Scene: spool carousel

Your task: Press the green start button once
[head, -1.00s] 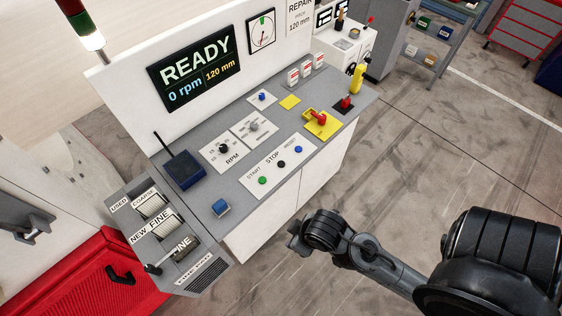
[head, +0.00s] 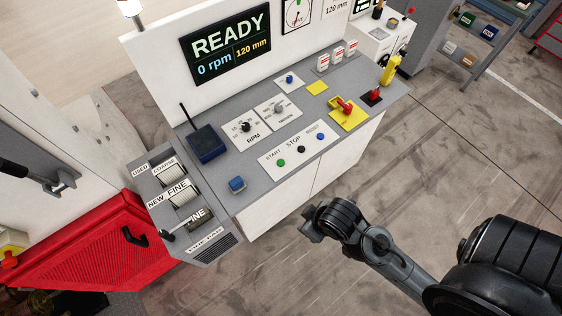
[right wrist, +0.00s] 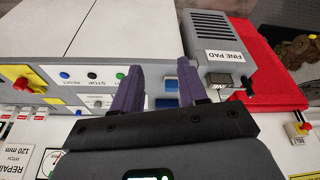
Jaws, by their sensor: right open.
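The green start button (head: 281,163) sits on a white label strip (head: 271,171) on the grey console top. A black stop button (head: 301,149) and a blue reset button (head: 320,137) sit to its right on the same strip. My right gripper (head: 311,222) hangs in front of the console, apart from the buttons. In the right wrist view its two purple fingers (right wrist: 160,88) are spread with nothing held between them. The green button (right wrist: 119,76) shows there just left of the left finger. My left gripper is not in view.
The screen (head: 232,46) reads READY and 0 rpm. Knobs (head: 246,127), a red switch on a yellow plate (head: 346,107), a dark blue box with an antenna (head: 206,143) and a small blue block (head: 237,184) are on the console. A red cabinet (head: 95,250) stands at left.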

